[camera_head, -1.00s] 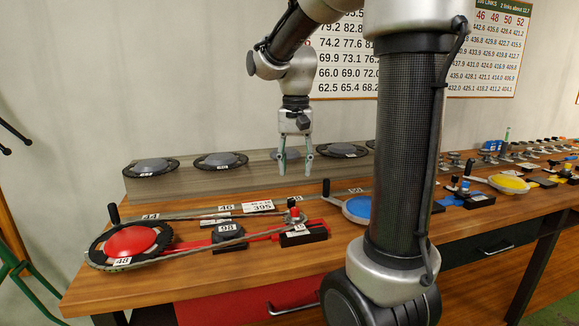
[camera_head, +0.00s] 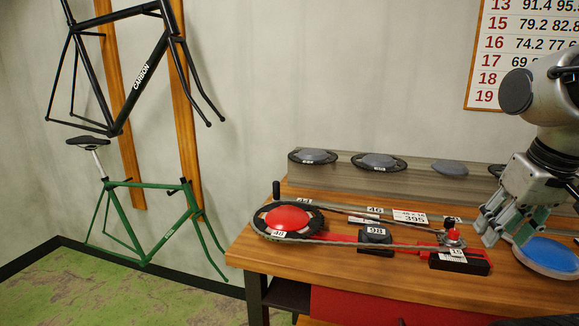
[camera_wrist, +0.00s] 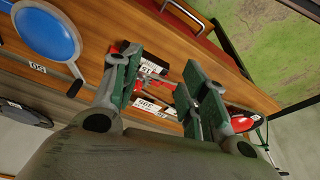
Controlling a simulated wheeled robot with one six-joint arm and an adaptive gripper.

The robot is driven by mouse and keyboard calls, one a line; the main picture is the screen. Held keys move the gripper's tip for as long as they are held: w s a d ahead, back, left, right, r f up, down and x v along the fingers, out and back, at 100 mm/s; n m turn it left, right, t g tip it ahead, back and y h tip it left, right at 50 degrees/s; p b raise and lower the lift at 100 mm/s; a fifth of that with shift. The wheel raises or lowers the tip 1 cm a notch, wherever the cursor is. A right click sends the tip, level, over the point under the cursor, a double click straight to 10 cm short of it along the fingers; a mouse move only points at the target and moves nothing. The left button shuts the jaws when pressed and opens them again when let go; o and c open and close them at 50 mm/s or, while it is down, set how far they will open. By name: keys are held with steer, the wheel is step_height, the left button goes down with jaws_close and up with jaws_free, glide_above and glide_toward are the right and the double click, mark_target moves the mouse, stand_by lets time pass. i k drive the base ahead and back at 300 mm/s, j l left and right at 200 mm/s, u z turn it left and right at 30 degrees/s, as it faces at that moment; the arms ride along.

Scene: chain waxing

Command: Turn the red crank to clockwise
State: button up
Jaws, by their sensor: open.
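The red crank (camera_head: 287,218) is a red domed disc with a black toothed chainring, labelled 48, at the left end of the wooden bench. Its black handle (camera_head: 276,190) stands upright at the back left of the ring. A chain runs from the ring to a small red-topped sprocket (camera_head: 452,238) at the right. My gripper (camera_head: 506,236) is open and empty, right of that sprocket and well right of the crank. In the wrist view my gripper (camera_wrist: 165,72) has its fingers apart; the red disc (camera_wrist: 243,123) shows partly behind the right finger.
A blue disc (camera_head: 546,256) lies close to my gripper on the right. A black block labelled 98 (camera_head: 376,236) sits inside the chain loop. Grey discs (camera_head: 379,161) rest on the raised back ledge.

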mark_target(286, 218)
steer(key=u, duration=0.7)
steer(key=k+l+u, duration=0.1)
steer(key=u, duration=0.25)
steer(key=k+l+u, duration=0.15)
steer(key=u, duration=0.2)
steer(key=k+l, duration=0.5)
steer(key=k, duration=0.15)
steer(key=k+l, duration=1)
steer(key=k, duration=0.25)
steer(key=i+j+u, duration=0.25)
steer(key=i, duration=0.25)
steer(key=i+j+u, duration=0.3)
steer(key=i, duration=0.25)
steer(key=i+u, duration=0.25)
steer(key=i, duration=0.25)
steer(key=i+j+z, duration=0.1)
steer(key=i+z, duration=0.3)
steer(key=i+j+z, duration=0.2)
steer(key=i+z, duration=0.2)
steer(key=i+j+z, duration=0.65)
steer(key=j+z, duration=0.15)
